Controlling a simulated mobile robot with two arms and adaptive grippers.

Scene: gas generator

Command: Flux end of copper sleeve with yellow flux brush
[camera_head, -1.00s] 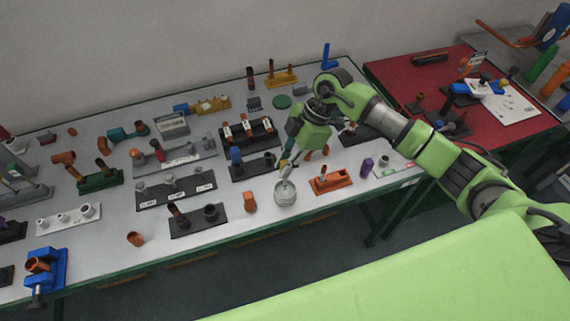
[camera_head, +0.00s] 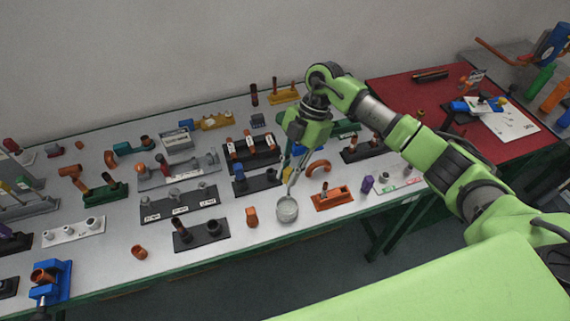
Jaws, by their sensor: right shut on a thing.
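My right gripper (camera_head: 292,172) points down above the round grey flux pot (camera_head: 287,211) near the table's front edge. It is shut on a thin tool with a bit of yellow at it, which looks like the yellow flux brush (camera_head: 290,181); the fingers hide most of it. The lower end of the tool is just above or at the pot's rim; I cannot tell which. A copper sleeve (camera_head: 43,275) sits in a blue vise (camera_head: 58,283) at the lower left. Another short copper piece (camera_head: 139,252) lies on the table. My left gripper is out of view.
The grey table (camera_head: 110,235) holds several racks and fittings. A red table (camera_head: 405,91) adjoins at the right.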

